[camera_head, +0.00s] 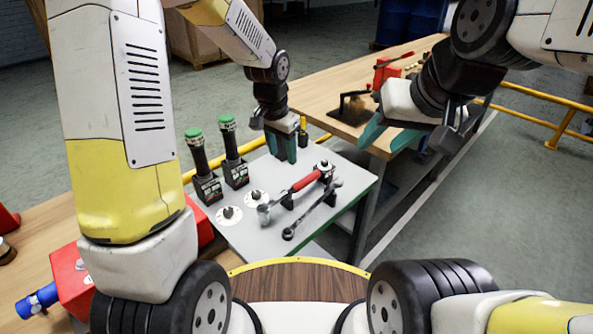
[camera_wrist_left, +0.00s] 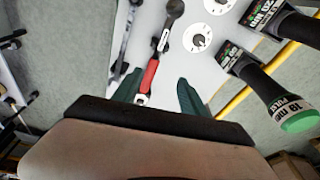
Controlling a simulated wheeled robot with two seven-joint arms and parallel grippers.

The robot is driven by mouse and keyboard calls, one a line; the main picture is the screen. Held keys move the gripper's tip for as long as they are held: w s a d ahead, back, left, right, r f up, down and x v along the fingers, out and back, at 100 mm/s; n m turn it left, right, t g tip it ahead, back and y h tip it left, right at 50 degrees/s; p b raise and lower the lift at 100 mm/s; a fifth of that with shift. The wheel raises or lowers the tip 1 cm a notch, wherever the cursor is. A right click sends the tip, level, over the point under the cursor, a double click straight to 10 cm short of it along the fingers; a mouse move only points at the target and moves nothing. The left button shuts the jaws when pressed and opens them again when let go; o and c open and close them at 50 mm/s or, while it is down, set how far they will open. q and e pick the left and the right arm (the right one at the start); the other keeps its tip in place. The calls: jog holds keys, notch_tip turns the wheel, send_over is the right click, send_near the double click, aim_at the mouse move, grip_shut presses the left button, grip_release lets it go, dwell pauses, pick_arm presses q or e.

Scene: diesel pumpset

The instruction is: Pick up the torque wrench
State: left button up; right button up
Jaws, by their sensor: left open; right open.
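The torque wrench (camera_head: 306,182) with a red grip lies on black supports on the grey tabletop (camera_head: 262,238). In the left wrist view its red grip (camera_wrist_left: 149,76) points toward the space between my fingers. My left gripper (camera_head: 286,150) is open and empty, pointing down just beyond the wrench's handle end. Its teal fingers (camera_wrist_left: 158,92) appear either side of the handle end in the wrist view; I cannot tell whether they are at its height. My right gripper (camera_head: 395,137) is open and empty, off to the right, over the far bench's near end.
A dark combination wrench (camera_head: 312,210) lies beside the torque wrench. Two green-capped black tools (camera_head: 198,155) stand in labelled holders at the left, with white dials (camera_head: 229,215) near them. A wooden bench (camera_head: 325,86) and yellow rail (camera_head: 553,127) lie beyond.

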pick_arm(q)
jog(key=m+g, duration=0.1)
jog(key=m, duration=0.1)
send_over(298, 183)
jog(key=s+a, duration=0.1)
jog(key=s, duration=0.1)
notch_tip(298, 183, down, 8)
jog(key=shift+r, duration=0.1)
jog(key=f, duration=0.2)
jog(key=w+f, duration=0.1)
jog(key=f, duration=0.2)
jog(key=w+d+f, duration=0.1)
jog(key=f, duration=0.1)
jog(key=shift+f, duration=0.4)
jog(key=shift+s+a, duration=0.1)
grip_shut()
